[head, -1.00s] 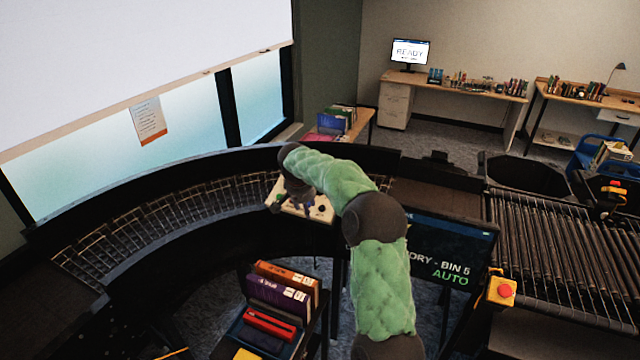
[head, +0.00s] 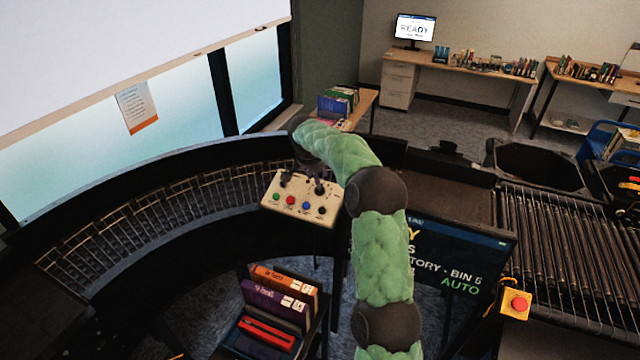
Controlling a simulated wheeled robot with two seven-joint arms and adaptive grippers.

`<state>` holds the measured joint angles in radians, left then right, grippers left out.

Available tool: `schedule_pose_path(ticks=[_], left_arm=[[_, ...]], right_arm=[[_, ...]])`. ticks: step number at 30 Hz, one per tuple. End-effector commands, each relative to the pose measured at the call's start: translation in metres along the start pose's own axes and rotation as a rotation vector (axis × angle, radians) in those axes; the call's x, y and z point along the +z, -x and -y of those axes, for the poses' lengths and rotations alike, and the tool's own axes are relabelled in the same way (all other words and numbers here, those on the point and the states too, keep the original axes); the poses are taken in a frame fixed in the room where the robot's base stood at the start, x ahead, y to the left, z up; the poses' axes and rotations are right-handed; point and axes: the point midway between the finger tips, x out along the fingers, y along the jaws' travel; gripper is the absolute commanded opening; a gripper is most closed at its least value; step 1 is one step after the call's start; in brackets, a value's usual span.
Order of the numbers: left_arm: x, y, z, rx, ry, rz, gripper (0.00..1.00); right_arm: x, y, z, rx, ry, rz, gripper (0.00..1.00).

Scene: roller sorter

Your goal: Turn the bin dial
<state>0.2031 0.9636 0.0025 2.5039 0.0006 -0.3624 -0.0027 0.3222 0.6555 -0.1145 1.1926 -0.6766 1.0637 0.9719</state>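The cream control box (head: 313,216) stands at the inner edge of the curved conveyor. Along its front edge are a green button (head: 277,197), a red button (head: 290,201), a blue button (head: 305,205) and a black round control (head: 322,210). My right gripper (head: 302,184) is over the rear of the box, its dark fingers apart and pointing down. It partly hides the upper face, and I cannot tell which dark shape there is the bin dial. Contact with the box is not clear. My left gripper is not in view.
A dark screen (head: 440,262) reading "BIN 5" and "AUTO" stands right of my arm. A book cart (head: 262,340) is in front of the box. A red stop button on a yellow housing (head: 517,304) sits beside the roller conveyor (head: 570,250).

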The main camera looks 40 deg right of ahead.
Motion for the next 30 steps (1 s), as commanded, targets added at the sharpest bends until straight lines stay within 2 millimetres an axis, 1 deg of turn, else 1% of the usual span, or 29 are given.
schedule_pose_path(ticks=[1, 6, 12, 16, 23, 24, 26, 27, 28, 30], left_arm=[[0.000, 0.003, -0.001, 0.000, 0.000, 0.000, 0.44], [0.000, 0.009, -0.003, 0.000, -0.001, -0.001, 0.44], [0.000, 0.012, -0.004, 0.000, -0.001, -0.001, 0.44], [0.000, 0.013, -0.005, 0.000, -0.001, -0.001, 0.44], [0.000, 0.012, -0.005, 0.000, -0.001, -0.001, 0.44], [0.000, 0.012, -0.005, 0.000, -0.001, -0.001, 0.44], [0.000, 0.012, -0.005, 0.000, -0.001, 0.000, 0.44], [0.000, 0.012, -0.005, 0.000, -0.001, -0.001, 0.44], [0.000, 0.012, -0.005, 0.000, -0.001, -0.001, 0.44], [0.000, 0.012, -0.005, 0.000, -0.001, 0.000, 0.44]], right_arm=[[0.001, -0.010, -0.001, 0.004, 0.001, 0.003, 0.44], [0.000, -0.037, -0.001, 0.002, 0.001, 0.002, 0.44], [0.000, -0.057, 0.000, 0.001, 0.001, 0.001, 0.44], [0.000, -0.061, 0.000, 0.001, 0.001, 0.001, 0.44], [0.001, -0.062, 0.000, 0.000, 0.001, 0.000, 0.44], [0.001, -0.062, 0.000, 0.000, 0.001, 0.000, 0.38], [0.001, -0.062, 0.000, 0.000, 0.001, 0.000, 0.21], [0.000, -0.062, 0.000, 0.000, 0.001, 0.000, 0.10], [0.000, -0.062, 0.000, 0.000, 0.001, 0.000, 0.01], [0.000, -0.061, 0.000, 0.000, 0.001, 0.000, 0.00]])
